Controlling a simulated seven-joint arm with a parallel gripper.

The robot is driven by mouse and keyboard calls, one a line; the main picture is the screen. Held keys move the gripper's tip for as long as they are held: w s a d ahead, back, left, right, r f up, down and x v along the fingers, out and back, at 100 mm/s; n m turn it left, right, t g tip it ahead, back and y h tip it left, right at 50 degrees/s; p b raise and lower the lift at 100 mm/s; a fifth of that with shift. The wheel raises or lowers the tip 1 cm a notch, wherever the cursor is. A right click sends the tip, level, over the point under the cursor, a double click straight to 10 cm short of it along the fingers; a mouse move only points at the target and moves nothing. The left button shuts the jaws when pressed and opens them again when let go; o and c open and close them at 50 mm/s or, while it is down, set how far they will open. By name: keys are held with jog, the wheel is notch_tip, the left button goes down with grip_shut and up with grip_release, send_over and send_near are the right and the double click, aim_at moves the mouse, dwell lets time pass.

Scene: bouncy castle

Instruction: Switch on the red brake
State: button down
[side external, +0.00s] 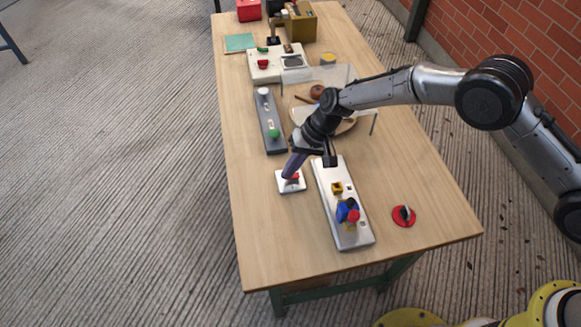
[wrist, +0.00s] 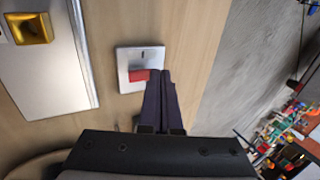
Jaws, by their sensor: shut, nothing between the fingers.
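A small silver square plate (side external: 291,187) with a red switch piece (side external: 295,176) lies on the table, left of the long white board. It is the red control beside my gripper. In the wrist view the plate (wrist: 126,57) shows a short dark slot mark and the red piece (wrist: 139,76) near its lower edge. My gripper (side external: 289,175) is shut and empty, pointing down over the plate. In the wrist view its fingertips (wrist: 159,72) are at the right end of the red piece, partly covering the plate's corner. I cannot tell whether they touch it.
A long white board (side external: 352,228) with yellow and blue parts stands close on the right. A grey slider board (side external: 266,118) with a green knob lies behind. A red disc (side external: 403,222) with a black piece lies at the right. The table's front left is clear.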

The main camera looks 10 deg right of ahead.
jog(key=shift+a+f, duration=0.1)
jog(key=shift+a, duration=0.05)
jog(key=shift+a+f+h, duration=0.15)
jog(key=shift+f+h, duration=0.05)
jog(key=shift+h, duration=0.3)
jog(key=shift+d+r, duration=0.1)
jog(key=shift+d, duration=0.75)
jog(key=d+v, duration=0.1)
jog(key=v, duration=1.3)
jog(key=shift+f, duration=0.25)
